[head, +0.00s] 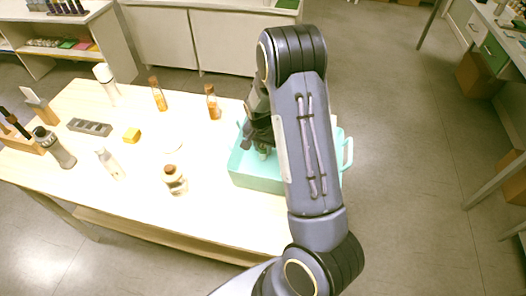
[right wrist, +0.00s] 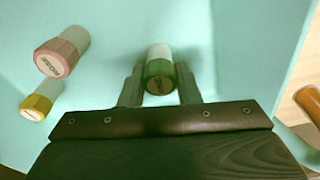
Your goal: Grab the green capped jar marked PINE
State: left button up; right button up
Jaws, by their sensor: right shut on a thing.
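The green-capped jar (right wrist: 159,72) is between the two fingers of my right gripper (right wrist: 159,85), which is shut on it. Its body is pale, and the label on the cap is too small to read surely. It stays inside the turquoise bin (right wrist: 110,25). In the head view, my right gripper (head: 262,150) reaches down into the bin (head: 258,180), with my arm hiding much of it. A pink-capped jar (right wrist: 62,52) and a yellow-capped jar (right wrist: 41,101) lie to the left in the right wrist view, apart from the gripper. My left gripper is not in view.
The table (head: 130,215) also holds a round-stoppered bottle (head: 174,180), a white bottle (head: 110,163), a dark-capped shaker (head: 54,147), two orange bottles (head: 158,94) (head: 212,102), a yellow block (head: 131,135) and a grey tray (head: 89,127). The bin's walls surround the gripper.

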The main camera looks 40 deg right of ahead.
aim_at(264, 146)
jog(key=shift+w+r, duration=0.1)
jog(key=shift+r, duration=0.4)
jog(key=r, duration=0.2)
jog(key=shift+s+r, duration=0.25)
jog(key=shift+r, duration=0.15)
jog(key=s+a+r, duration=0.1)
jog(key=s+r, duration=0.3)
jog(key=s, duration=0.2)
jog(key=s+a+r+b, duration=0.1)
jog(key=s+r, duration=0.4)
jog(key=s, duration=0.2)
jog(key=shift+s+a, duration=0.25)
jog(key=shift+a, duration=0.05)
